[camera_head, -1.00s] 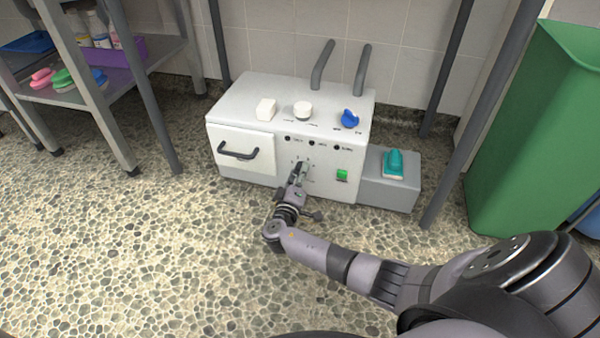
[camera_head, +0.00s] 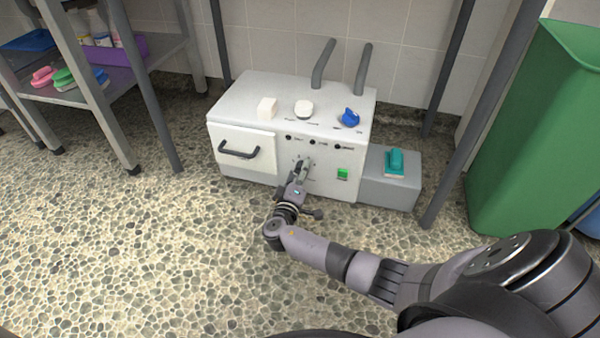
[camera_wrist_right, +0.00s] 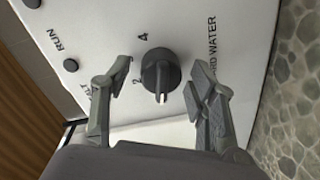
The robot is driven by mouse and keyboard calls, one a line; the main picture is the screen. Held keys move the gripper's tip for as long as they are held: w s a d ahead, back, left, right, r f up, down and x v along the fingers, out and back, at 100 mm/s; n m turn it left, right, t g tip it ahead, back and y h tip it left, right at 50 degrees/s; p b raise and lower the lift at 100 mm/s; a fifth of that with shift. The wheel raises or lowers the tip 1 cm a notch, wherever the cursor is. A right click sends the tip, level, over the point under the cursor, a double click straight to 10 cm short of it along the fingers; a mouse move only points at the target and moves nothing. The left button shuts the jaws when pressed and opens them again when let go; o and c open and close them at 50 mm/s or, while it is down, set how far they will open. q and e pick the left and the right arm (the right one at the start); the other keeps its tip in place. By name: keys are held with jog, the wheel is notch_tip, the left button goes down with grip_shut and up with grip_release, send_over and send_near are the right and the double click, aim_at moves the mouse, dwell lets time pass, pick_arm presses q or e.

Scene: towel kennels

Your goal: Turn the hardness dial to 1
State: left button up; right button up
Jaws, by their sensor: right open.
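The hardness dial (camera_wrist_right: 160,74) is a round dark knob on the white machine's front (camera_head: 235,165). In the right wrist view it sits between my fingers, with its white pointer mark toward the bottom of the picture. The digits 4 and 2 and part of a "HARD WATER" label show beside it. My right gripper (camera_wrist_right: 160,88) is open, with one finger on each side of the dial and a visible gap to each. In the head view my right gripper (camera_head: 302,170) is at the lower front panel and hides most of the dial. My left gripper is not in view.
A green switch (camera_head: 343,174) is right of the gripper, and a black drawer handle (camera_head: 239,153) is left. A blue knob (camera_head: 350,118) and a white cap (camera_head: 304,108) are on top. A grey box (camera_head: 405,188) and green bin (camera_head: 530,130) stand right. Floor in front is clear.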

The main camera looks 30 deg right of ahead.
jog(key=shift+s, duration=0.1)
jog(key=v, duration=0.7)
jog(key=shift+a, duration=0.2)
jog(key=shift+s+f, duration=0.1)
jog(key=shift+s, duration=0.05)
